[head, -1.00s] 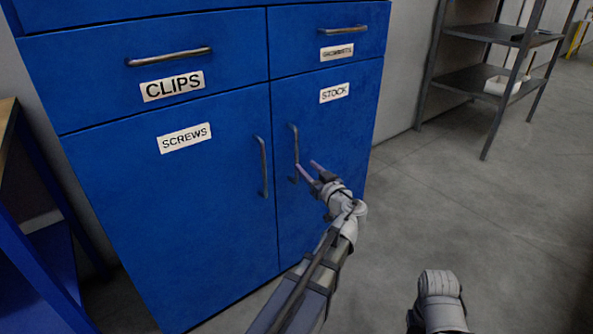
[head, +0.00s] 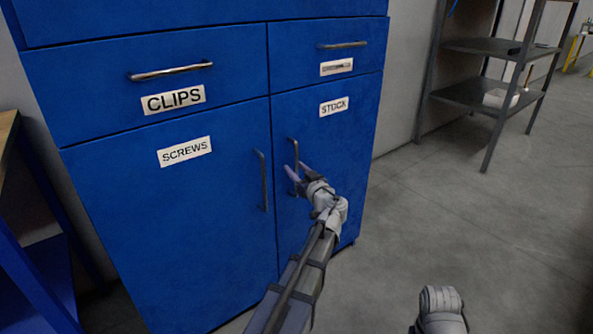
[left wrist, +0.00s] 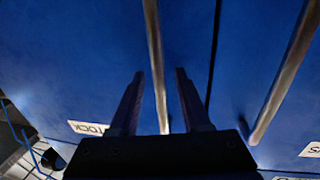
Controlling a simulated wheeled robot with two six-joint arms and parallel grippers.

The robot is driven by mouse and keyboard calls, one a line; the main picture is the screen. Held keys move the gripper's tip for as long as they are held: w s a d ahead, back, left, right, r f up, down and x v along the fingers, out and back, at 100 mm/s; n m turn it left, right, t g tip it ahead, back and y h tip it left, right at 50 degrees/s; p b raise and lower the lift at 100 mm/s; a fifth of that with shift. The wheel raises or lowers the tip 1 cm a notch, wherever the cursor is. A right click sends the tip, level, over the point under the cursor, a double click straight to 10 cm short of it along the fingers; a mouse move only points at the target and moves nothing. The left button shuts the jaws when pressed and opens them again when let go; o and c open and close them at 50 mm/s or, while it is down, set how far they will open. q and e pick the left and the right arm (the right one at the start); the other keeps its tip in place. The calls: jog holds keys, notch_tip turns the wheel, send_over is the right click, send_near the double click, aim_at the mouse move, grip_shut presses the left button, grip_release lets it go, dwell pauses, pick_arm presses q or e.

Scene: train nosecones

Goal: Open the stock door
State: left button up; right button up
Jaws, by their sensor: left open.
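The stock door (head: 335,150) is the lower right door of the blue cabinet, marked STOCK, and it is closed. Its upright metal handle (head: 296,148) is near the door's left edge. My left gripper (head: 295,170) is open at the lower part of this handle. In the left wrist view the stock handle (left wrist: 155,50) runs between the two open fingers (left wrist: 154,85), with a gap on each side. Whether the fingers reach past the bar is hard to tell. The STOCK label (left wrist: 88,127) is partly hidden by a finger there.
The screws door (head: 160,220), also closed, has its own handle (head: 263,180) just left. Drawers above, including CLIPS (head: 173,98), are shut. A metal shelf rack (head: 470,92) stands right; a workbench (head: 8,130) stands left. The floor (head: 440,215) right of the cabinet is clear.

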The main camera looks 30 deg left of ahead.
pick_arm(q)
grip_shut()
dwell(0.3)
dwell(1.1)
